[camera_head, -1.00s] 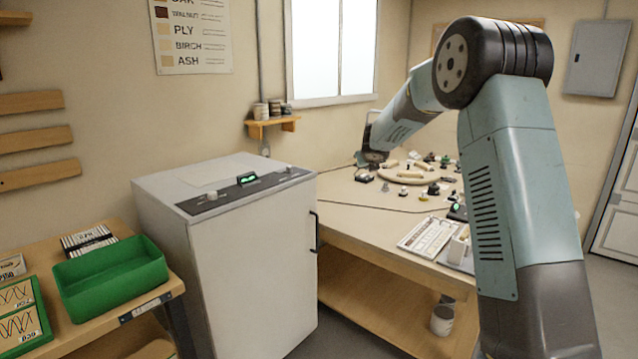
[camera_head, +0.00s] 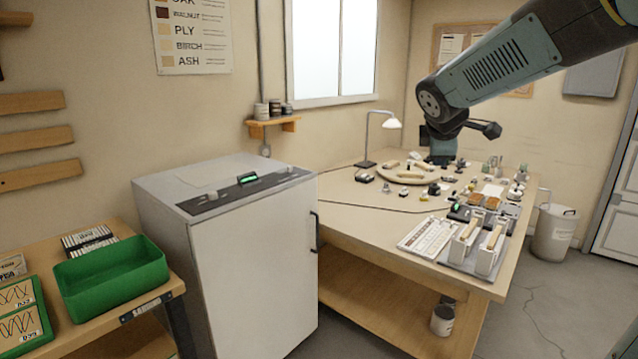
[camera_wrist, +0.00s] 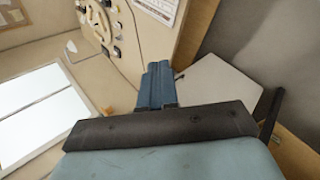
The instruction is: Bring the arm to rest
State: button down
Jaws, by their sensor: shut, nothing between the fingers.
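My arm (camera_head: 510,65) comes in from the upper right in the head view and is raised over the back of the bench (camera_head: 360,220). The fingertips cannot be made out in the head view. In the wrist view my gripper (camera_wrist: 158,72) shows as two blue-grey fingers pressed together. It is shut and empty, and touches nothing that I can see.
A white cabinet (camera_head: 255,265) stands left of the bench, its door shut. A lamp (camera_head: 390,123) stands at the bench's back. A green bin (camera_head: 110,275) sits on the left table.

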jog(key=s+a+f+m+g+y, duration=0.1)
jog(key=s+f+m, duration=0.2)
jog(key=s+m, duration=0.4)
jog(key=s+a+f+m+g+y, duration=0.1)
jog(key=s+m, duration=0.6)
jog(key=s, duration=1.2)
notch_tip(320, 180, down, 3)
jog(key=shift+a+r+m+g+y, duration=0.15)
jog(key=shift+a+m+g+y, duration=0.2)
jog(key=shift+a+y, duration=0.4)
